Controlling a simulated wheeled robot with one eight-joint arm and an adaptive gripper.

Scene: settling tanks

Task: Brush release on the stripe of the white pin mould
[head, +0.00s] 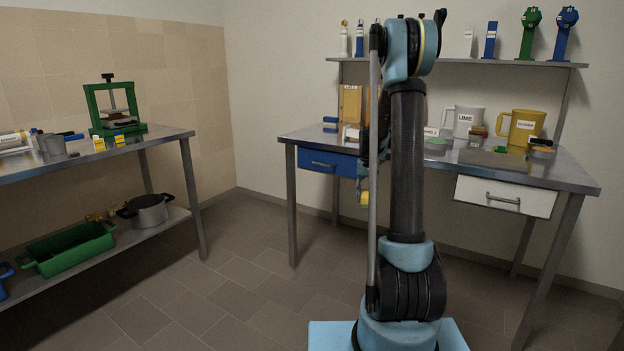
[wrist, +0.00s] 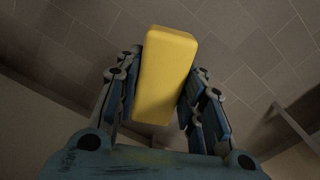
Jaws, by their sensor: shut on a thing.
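My gripper (head: 364,188) hangs in front of the right bench, below its top and near the blue drawer, partly behind my arm. It is shut on a yellow block (wrist: 166,75), which stands up between the two fingers in the wrist view. In the head view the block shows as a small yellow and green piece (head: 365,204) below the fingers. It is clear of the bench. I cannot make out the white pin mould or its stripe for certain; small things on the bench behind my arm are partly hidden.
The right bench (head: 560,174) holds a white LIME jug (head: 463,122), a yellow jug (head: 521,130), a grey slab (head: 490,159) and small blocks. A blue drawer (head: 326,162) and white drawer (head: 505,197) are closed. The left bench carries a green press (head: 112,108). Floor between is clear.

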